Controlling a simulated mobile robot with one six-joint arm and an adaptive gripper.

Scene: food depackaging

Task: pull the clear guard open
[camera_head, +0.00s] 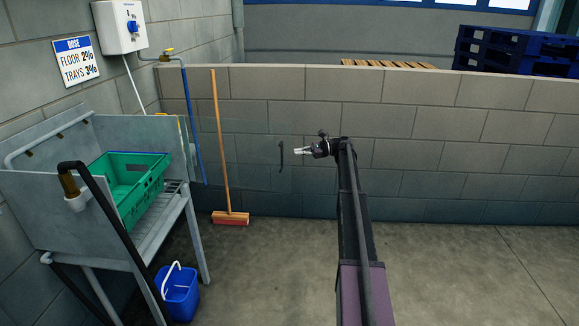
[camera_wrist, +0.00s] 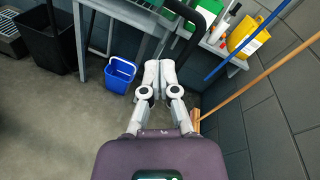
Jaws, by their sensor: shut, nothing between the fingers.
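The clear guard (camera_head: 250,165) is a faint see-through panel in the head view, standing out to the right of the metal sink stand, in front of the block wall. Its dark upright handle (camera_head: 281,155) is near the panel's right edge. My gripper (camera_head: 297,151) points left, just right of the handle in the picture, with a small gap between them. In the wrist view my gripper (camera_wrist: 161,66) has its fingers together with nothing held. A black curved bar at the top there may be the handle; I cannot tell for sure. The panel is hard to make out there.
The metal sink stand (camera_head: 165,235) holds a green crate (camera_head: 128,200). A blue bucket (camera_head: 178,295) stands on the floor below. A broom (camera_head: 220,150) and a blue pole (camera_head: 193,125) stand upright beyond the guard. The floor at the right is clear.

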